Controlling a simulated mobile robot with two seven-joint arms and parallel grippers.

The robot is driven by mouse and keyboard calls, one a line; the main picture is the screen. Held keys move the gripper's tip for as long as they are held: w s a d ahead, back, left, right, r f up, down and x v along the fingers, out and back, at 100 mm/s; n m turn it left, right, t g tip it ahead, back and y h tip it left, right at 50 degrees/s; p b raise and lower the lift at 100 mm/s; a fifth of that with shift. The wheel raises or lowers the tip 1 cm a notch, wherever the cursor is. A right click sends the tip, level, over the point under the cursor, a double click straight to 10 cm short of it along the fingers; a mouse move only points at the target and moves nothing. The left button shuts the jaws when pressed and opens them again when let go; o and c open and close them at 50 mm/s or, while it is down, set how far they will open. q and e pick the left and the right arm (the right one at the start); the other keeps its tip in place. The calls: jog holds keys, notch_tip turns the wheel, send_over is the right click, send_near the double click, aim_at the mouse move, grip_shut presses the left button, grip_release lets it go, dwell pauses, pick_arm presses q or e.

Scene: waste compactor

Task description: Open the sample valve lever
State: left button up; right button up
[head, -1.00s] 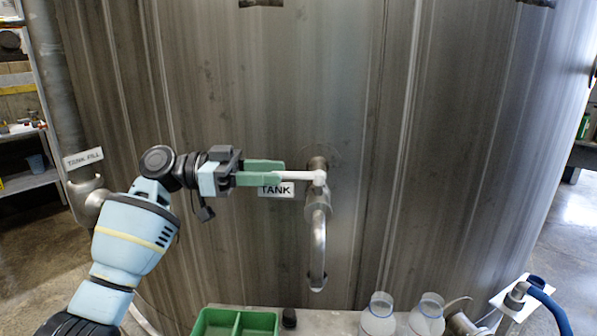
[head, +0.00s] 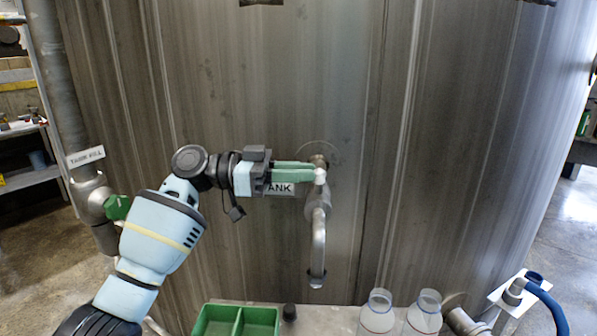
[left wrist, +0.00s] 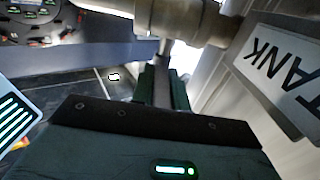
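The sample valve is a bent metal spout (head: 318,235) on the tank wall. Its white lever (head: 320,176) shows only at the pivot end in the head view; the rest is hidden by my left gripper (head: 312,172). That gripper points right, its green fingers level along the lever and reaching almost to the pivot. In the left wrist view a grey bar (left wrist: 162,88), apparently the lever, runs between the green fingers (left wrist: 148,85). I cannot tell whether the fingers press on it. My right gripper is out of view.
A TANK label (head: 281,188) sits just below my left fingers. A green divided tray (head: 237,308) and two clear bottles (head: 377,315) stand on the bench below. A blue hose (head: 552,305) is at the right. At the left is the TANK FILL pipe (head: 92,195) with a green knob (head: 117,207).

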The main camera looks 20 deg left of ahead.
pick_arm(q)
grip_shut()
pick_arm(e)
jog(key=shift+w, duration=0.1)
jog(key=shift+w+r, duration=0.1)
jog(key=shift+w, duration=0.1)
